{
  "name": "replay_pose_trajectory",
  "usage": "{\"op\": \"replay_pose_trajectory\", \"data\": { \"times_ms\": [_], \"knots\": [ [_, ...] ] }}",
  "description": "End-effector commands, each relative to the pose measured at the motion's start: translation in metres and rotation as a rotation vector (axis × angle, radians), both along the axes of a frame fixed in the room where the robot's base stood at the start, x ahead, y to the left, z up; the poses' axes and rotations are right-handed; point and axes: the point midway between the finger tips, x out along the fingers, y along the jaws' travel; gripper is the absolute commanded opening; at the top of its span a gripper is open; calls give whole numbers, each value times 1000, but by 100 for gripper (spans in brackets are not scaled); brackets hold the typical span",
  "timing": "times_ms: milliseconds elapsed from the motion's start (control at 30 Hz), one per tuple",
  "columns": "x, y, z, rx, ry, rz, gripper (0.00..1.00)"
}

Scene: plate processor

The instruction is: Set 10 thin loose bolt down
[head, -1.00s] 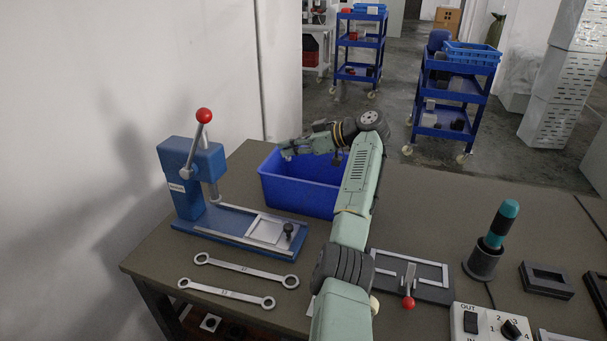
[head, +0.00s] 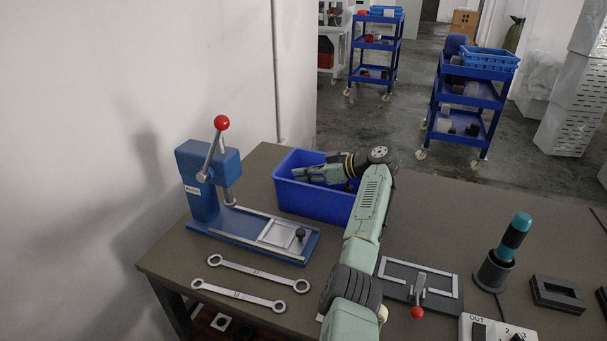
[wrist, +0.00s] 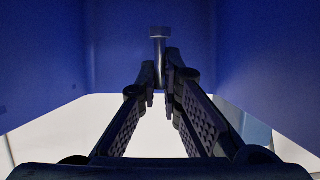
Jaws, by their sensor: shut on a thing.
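In the wrist view a thin grey bolt (wrist: 160,45) stands between my fingertips, with its wide head showing beyond them. My gripper (wrist: 163,78) is shut on it. In the head view my gripper (head: 300,173) is in the mouth of the blue bin (head: 314,208), near its left side and below the back rim. The bolt cannot be made out there. The bin's blue walls (wrist: 110,45) surround the fingers in the wrist view. Whether the bolt touches the bin cannot be told.
A blue lever press (head: 208,180) with a red knob stands left of the bin. Two wrenches (head: 250,295) lie in front. A dark clamp fixture (head: 440,290) and a teal-handled tool (head: 513,236) are to the right. The table's back right is clear.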

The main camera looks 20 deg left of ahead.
Motion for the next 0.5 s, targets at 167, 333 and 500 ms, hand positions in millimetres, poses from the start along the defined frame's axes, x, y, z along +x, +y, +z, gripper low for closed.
{"op": "replay_pose_trajectory", "data": {
  "times_ms": [167,333,500],
  "knots": [
    [0,0,-5,0,-1,0,0],
    [0,0,-8,0,-1,0,0],
    [0,0,-7,0,0,0,13]
  ]
}}
